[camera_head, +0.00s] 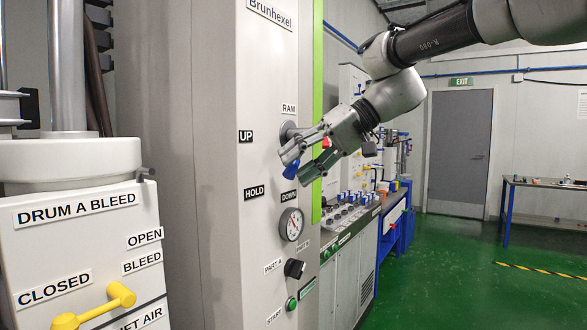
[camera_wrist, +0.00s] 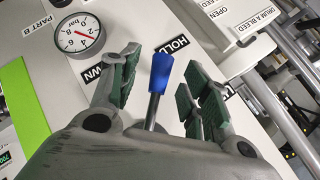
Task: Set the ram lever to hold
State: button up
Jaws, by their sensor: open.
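The ram lever has a blue knob (camera_head: 290,170) on a metal shaft and hangs down from its pivot under the RAM label. In the head view the knob shows just above the DOWN label (camera_head: 289,196). The HOLD label (camera_head: 254,191) is to its left and the UP label (camera_head: 245,136) is higher up. My gripper (camera_head: 298,166) is open, with its fingers on either side of the lever. In the wrist view the blue knob (camera_wrist: 161,72) stands between the open fingers of my gripper (camera_wrist: 165,75), with gaps on both sides. The pivot is partly hidden by my gripper.
A pressure gauge (camera_head: 291,224) sits below the lever, with a black selector knob (camera_head: 294,268) and a green start button (camera_head: 291,303) under it. The drum bleed unit with a yellow handle (camera_head: 95,308) stands at left. Green floor (camera_head: 455,260) is open at right.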

jog(key=v, duration=1)
jog(key=d+f+m+t+h, duration=0.1)
jog(key=d+f+m+h, duration=0.3)
jog(key=d+f, duration=0.5)
jog(key=s+d+f+t+h, duration=0.2)
jog(key=s+d+f+h, duration=0.4)
jog(key=s+d+f, duration=0.7)
jog(key=s+f, duration=0.3)
jog(key=f, duration=0.1)
jog(key=shift+s, duration=0.3)
